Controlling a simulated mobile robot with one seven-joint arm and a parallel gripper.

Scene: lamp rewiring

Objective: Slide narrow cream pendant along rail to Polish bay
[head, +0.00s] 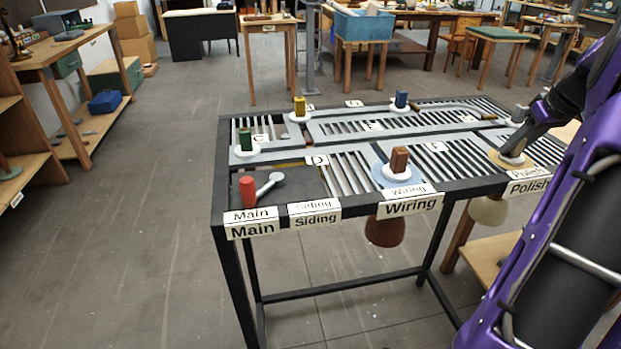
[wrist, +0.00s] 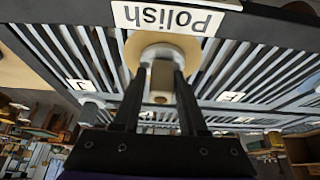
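The narrow cream pendant's shade (head: 488,210) hangs under the rail table (head: 345,192), below its right end at the Polish bay. Its cream block (wrist: 160,97) stands on a white disc over a tan round patch, beside the Polish label (wrist: 170,18), which also shows in the head view (head: 528,187). My gripper (head: 513,150) is down at this bay with a finger on each side of the block. Whether the fingers press on the block or stand slightly off it is unclear. In the head view my gripper mostly hides the block.
A brown block (head: 399,160) stands at Wiring, its brown shade (head: 385,231) below. Green (head: 245,139), yellow (head: 299,105) and blue (head: 401,99) blocks stand farther back on white discs. A red cylinder (head: 248,190) and grey lever (head: 269,184) are at Main.

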